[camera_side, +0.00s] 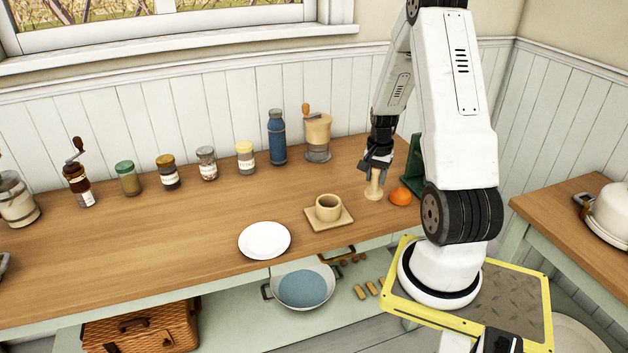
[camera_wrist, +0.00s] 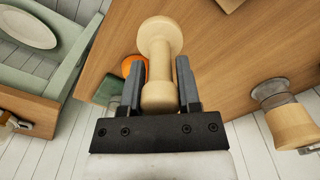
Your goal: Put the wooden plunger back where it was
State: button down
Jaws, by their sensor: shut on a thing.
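The wooden plunger (camera_side: 374,188) is pale and spool-shaped, with a wide round end and a narrower neck. My gripper (camera_side: 375,165) is shut on its upper part and holds it roughly upright. In the wrist view the plunger (camera_wrist: 160,60) lies between the two fingers of my gripper (camera_wrist: 160,92), its wide end pointing away from the gripper. Its lower end is at or just above the wooden counter (camera_side: 190,235); I cannot tell whether it touches.
An orange fruit (camera_side: 400,196) is close to the plunger's right, with a dark green object (camera_side: 415,165) behind. A wooden cup (camera_side: 328,207) on a square board (camera_side: 342,222) and a white plate (camera_side: 265,240) lie left. A grinder (camera_side: 318,137), blue bottle (camera_side: 277,137) and several jars line the back.

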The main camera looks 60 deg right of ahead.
jog(key=shift+w+d+f, duration=0.35)
jog(key=shift+f, duration=0.25)
jog(key=shift+w+d+f, duration=0.3)
jog(key=shift+d+f, duration=0.05)
jog(key=shift+f, duration=0.2)
jog(key=shift+w+d+f, duration=0.35)
jog(key=shift+f, duration=0.25)
jog(key=shift+w+d+f, duration=0.1)
jog(key=shift+f, duration=0.8)
jog(key=shift+w+d+f, duration=0.1)
jog(key=shift+f, duration=0.8)
jog(key=shift+f, duration=0.15)
jog(key=shift+c, duration=1.5)
grip_release()
notch_tip(320, 180, up, 12)
